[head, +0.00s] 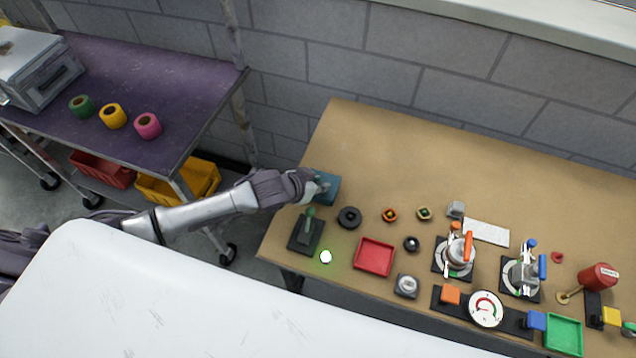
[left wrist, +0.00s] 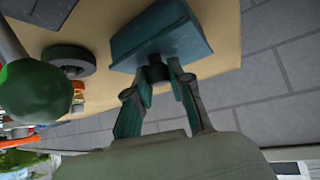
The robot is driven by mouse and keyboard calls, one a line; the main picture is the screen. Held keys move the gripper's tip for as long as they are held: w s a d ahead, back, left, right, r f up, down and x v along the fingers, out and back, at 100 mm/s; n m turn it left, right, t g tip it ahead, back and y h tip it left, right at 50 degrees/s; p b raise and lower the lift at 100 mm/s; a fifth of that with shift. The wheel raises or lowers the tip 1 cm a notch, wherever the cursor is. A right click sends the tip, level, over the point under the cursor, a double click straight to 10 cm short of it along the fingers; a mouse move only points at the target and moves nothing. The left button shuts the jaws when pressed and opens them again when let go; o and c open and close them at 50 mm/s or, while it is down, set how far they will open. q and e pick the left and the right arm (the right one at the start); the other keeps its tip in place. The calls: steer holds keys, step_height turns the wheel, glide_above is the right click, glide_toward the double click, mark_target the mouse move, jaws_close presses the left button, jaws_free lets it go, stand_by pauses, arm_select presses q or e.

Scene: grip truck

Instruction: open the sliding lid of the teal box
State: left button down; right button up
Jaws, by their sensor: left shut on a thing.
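The teal box (head: 327,188) sits at the left end of the wooden table. In the left wrist view the teal box (left wrist: 163,35) fills the top middle, and a small dark knob (left wrist: 157,73) sticks out from its near side. My left gripper (head: 308,187) reaches the box from the left. Its fingers (left wrist: 158,84) are closed on the dark knob. I cannot tell from these views whether the lid has slid. My right gripper is not in view.
A green-knobbed lever (head: 309,226) stands just in front of the box, close to my left gripper. A black ring (head: 349,217) lies to its right. A red tray (head: 374,257), valves and a gauge (head: 486,309) fill the table's front. The table's back is clear.

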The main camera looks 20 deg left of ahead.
arm_select(q)
steer(key=w+b, duration=0.1)
steer(key=w, duration=0.6)
steer(key=shift+w+d+b, duration=0.15)
steer(key=shift+w+b, duration=0.15)
steer(key=shift+b, duration=0.05)
steer(key=shift+s, duration=0.1)
steer(key=c, duration=1)
jaws_free()
steer(key=shift+r, duration=0.1)
steer(key=v, duration=1.2)
